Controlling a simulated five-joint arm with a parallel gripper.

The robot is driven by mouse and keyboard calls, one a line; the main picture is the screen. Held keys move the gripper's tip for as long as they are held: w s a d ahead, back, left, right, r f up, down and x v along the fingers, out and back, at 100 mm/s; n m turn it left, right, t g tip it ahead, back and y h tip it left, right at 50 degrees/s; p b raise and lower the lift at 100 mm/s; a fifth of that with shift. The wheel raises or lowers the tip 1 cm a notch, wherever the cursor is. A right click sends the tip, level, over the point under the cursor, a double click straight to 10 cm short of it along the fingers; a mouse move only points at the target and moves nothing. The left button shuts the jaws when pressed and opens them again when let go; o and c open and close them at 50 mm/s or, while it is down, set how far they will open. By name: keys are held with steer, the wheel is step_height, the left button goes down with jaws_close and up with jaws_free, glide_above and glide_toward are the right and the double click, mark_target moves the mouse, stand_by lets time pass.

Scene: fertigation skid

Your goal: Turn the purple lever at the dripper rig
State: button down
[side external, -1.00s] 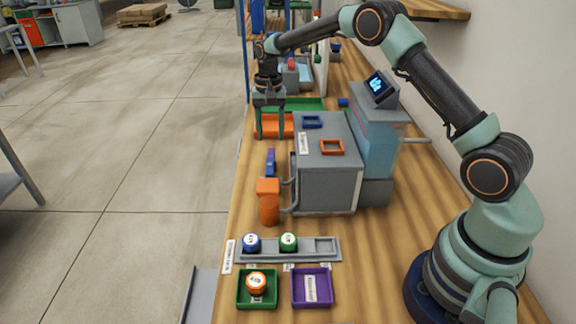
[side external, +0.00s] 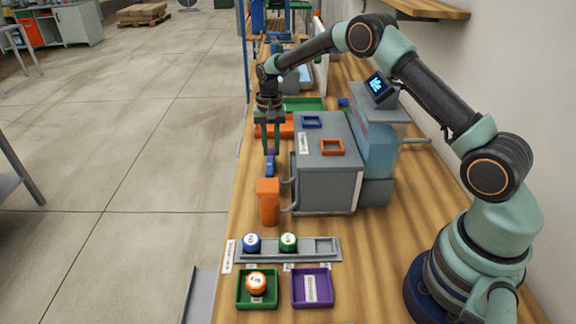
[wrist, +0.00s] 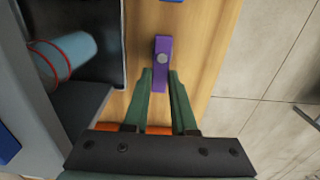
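The purple lever (wrist: 162,62) is a narrow bar with a round grey pin near its middle, seen from above in the wrist view. In the side external view only a little purple (side external: 270,152) shows by my fingertips. My gripper (wrist: 160,75) is open, its two green fingers on either side of the lever's near end, with gaps showing beside it. I cannot tell whether the fingertips are low enough to flank it. In the side external view my gripper (side external: 271,152) points down beside the grey box.
The grey box (side external: 328,180) stands close on the right. A blue piece (side external: 270,166) and an orange post (side external: 268,203) stand in line nearer the camera. An orange tray (side external: 283,131) lies behind the fingers. The bench edge is close on the left.

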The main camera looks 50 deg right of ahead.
steer(key=shift+w+a+n, duration=0.15)
steer(key=shift+a+n, duration=0.05)
steer(key=shift+n, duration=0.8)
steer(key=shift+w+a+n, duration=0.15)
steer(key=shift+n, duration=0.85)
steer(key=shift+r, duration=0.1)
steer(key=c, duration=0.7)
jaws_free()
step_height(320, 180, up, 12)
steer(key=shift+r, duration=0.1)
